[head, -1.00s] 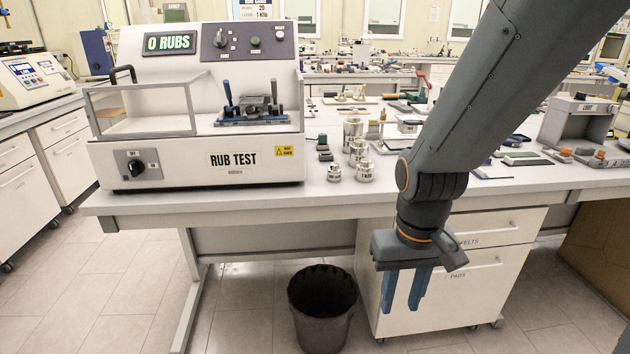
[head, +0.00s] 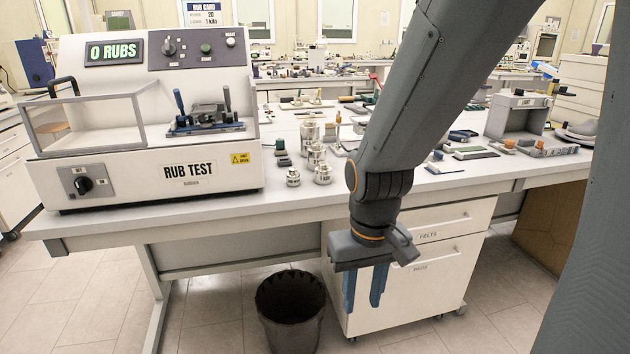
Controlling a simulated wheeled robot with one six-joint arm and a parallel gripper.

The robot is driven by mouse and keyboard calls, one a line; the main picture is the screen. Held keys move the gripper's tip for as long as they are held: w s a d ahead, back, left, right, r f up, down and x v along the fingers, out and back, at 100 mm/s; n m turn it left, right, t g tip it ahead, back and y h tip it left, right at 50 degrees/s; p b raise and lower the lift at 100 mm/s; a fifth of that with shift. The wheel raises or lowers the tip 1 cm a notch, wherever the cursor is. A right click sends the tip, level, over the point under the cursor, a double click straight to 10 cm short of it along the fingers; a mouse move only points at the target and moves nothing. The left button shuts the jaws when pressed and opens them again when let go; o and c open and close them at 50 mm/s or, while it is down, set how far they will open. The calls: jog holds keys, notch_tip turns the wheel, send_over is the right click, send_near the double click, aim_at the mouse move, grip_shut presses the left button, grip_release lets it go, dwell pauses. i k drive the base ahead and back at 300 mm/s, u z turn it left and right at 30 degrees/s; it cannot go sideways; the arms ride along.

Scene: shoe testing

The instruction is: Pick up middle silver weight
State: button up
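Several silver weights stand in a cluster on the table, right of the rub test machine. A small one (head: 293,177) is at the front left and a larger one (head: 323,175) at the front right. A middle-sized silver weight (head: 316,155) stands behind these, and a tall one (head: 309,133) is at the back. My gripper (head: 363,304) hangs below the tabletop level, in front of the drawer cabinet, right of and lower than the weights. Its two blue fingers point down, apart, with nothing between them.
The rub test machine (head: 160,171) stands left of the weights. The table's front edge (head: 250,212) lies between my gripper and the weights. A dark bin (head: 292,320) is on the floor left of my gripper. Pads and small tools lie farther right on the tabletop.

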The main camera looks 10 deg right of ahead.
aim_at(323, 171)
jog(key=u, duration=1.3)
jog(key=i, duration=1.25)
jog(key=z, duration=1.25)
